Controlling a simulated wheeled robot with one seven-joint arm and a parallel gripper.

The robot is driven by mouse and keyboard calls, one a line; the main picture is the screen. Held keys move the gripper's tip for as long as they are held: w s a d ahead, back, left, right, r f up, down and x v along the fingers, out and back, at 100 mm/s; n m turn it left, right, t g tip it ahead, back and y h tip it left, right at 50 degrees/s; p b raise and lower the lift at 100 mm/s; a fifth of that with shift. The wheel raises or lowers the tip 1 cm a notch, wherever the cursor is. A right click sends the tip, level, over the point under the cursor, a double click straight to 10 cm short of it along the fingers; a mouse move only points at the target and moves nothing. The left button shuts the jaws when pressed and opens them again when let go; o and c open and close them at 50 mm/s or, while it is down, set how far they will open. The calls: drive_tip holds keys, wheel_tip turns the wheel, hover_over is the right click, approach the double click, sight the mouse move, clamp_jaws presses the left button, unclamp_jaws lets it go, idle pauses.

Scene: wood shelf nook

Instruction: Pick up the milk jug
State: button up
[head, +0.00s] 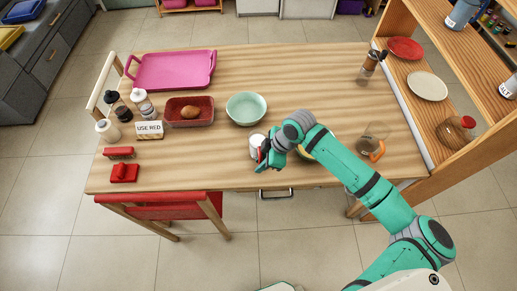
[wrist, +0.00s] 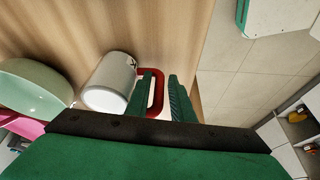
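The milk jug (head: 256,141) is white with a red handle and stands near the front edge of the wooden table, just left of my gripper (head: 264,155). In the wrist view the white jug body (wrist: 109,82) lies left of the fingers. Its red handle (wrist: 156,75) reaches between my gripper's fingers (wrist: 160,98). The left finger appears to overlap the handle loop, and the right finger is outside it. The fingers are apart, with a small gap between the handle and the right finger. In the head view my wrist partly hides the handle.
A mint bowl (head: 246,108) stands behind the jug, near a red bin (head: 178,119) holding a brown item. A glass vessel with an orange handle (head: 376,151) is right of my arm. A yellowish bowl (head: 306,154) is partly hidden by my arm. A shelf (head: 405,115) borders the right.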

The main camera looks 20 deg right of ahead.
drive_tip(key=shift+w+a+f, duration=0.1)
drive_tip(key=shift+f, duration=0.35)
clamp_jaws()
drive_tip(key=shift+r, duration=0.3)
